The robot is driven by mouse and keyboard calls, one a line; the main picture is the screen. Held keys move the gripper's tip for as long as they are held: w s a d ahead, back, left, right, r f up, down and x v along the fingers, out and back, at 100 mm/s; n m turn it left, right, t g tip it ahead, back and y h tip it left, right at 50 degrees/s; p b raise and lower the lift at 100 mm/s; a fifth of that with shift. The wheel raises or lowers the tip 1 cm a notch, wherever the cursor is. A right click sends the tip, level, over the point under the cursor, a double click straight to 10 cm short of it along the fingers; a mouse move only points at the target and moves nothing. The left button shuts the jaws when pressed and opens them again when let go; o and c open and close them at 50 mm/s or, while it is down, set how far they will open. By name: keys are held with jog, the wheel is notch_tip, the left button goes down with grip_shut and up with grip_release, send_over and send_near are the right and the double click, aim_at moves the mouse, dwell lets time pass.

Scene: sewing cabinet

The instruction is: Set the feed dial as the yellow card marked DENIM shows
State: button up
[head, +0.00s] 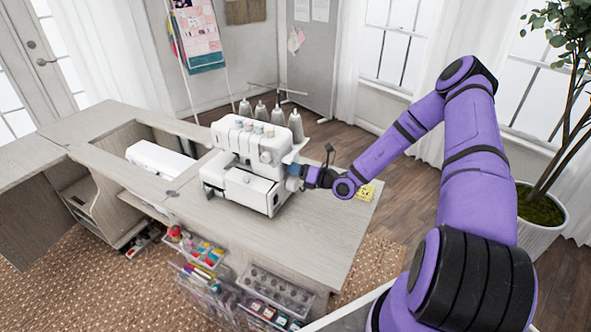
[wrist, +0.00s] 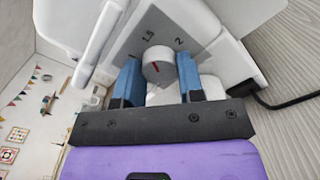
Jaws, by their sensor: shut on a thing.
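The white sewing machine (head: 243,160), a serger, stands on the cabinet top. In the head view my gripper (head: 295,177) is at the machine's right side, hiding the dial. A yellow card (head: 366,192) lies right of it; its writing is too small to read.
Thread cones (head: 261,112) stand behind the machine. A second white machine (head: 160,160) sits in the cabinet opening at left. Clear bins of supplies (head: 272,290) are at the front. A black cable (wrist: 285,103) leaves the machine at right. The cabinet top (head: 300,232) is bare in front.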

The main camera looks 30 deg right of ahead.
dwell(0.4)
jog(key=o, duration=0.9)
jog(key=v, duration=1.1)
jog(key=shift+w, duration=0.1)
